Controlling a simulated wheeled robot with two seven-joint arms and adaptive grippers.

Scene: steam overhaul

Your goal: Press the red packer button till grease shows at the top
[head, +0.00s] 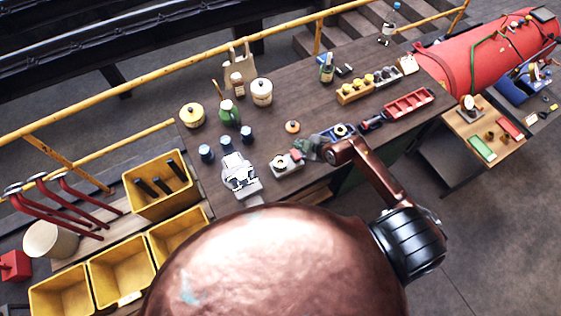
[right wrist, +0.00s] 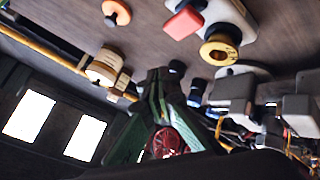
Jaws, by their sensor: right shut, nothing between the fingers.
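The red button (right wrist: 183,22) shows in the right wrist view as a red block on a pale base. A brass ring (right wrist: 220,50) with a dark centre sits close to it. In the head view, a grey block with a brass ring (head: 281,162) stands on the bench beside my right gripper; the button is too small there to tell clearly. My right gripper (head: 306,148) is shut and empty, low over the bench. Its green fingers (right wrist: 158,82) appear apart from the button in the wrist view. I cannot make out grease on top. My left gripper is not in view.
A white device (head: 240,174) and several blue-topped jars (head: 247,135) stand left of the gripper. A red tray (head: 408,103) and a yellow rack (head: 355,92) lie to the right.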

